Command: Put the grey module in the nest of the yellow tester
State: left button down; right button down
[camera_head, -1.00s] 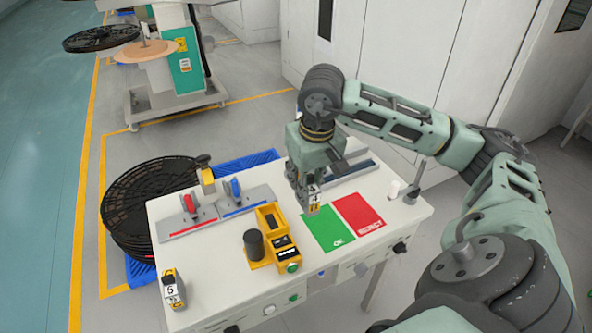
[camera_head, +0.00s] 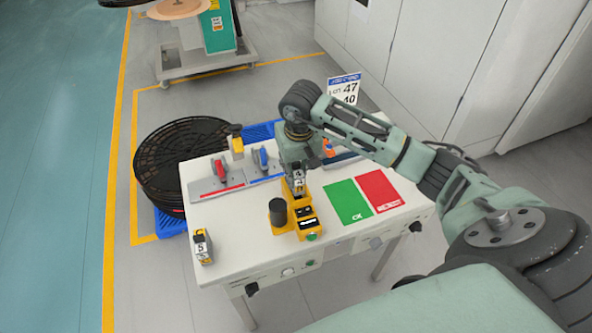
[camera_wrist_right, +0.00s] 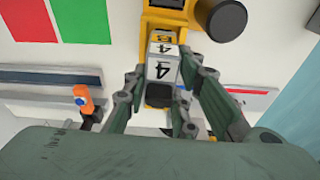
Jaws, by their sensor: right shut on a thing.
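The yellow tester (camera_head: 288,229) stands near the front middle of the white bench, with a black cylinder (camera_head: 277,211) and a green button. It also shows at the top of the wrist view (camera_wrist_right: 180,17). My right gripper (camera_head: 297,188) points down over the tester's back part. It is shut on the grey module (camera_wrist_right: 163,68), which has a white label reading 4 and a black end. The module (camera_head: 299,184) hides the tester's nest in the head view. I cannot tell whether it is touching the nest or just above it. My left gripper is not in view.
A second module (camera_head: 203,247) labelled 5 stands at the bench's front left corner. Green (camera_head: 349,202) and red (camera_head: 380,190) mats lie right of the tester. Fixtures with red and blue handles (camera_head: 220,168) are behind. Black reels (camera_head: 180,165) stack beyond the left edge.

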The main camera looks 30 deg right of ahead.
jog(key=shift+f, duration=1.1)
jog(key=c, duration=1.5)
grip_release()
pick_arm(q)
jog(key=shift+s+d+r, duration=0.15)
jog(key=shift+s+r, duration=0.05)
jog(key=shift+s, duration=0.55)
pick_arm(e)
jog(key=shift+o, duration=0.2)
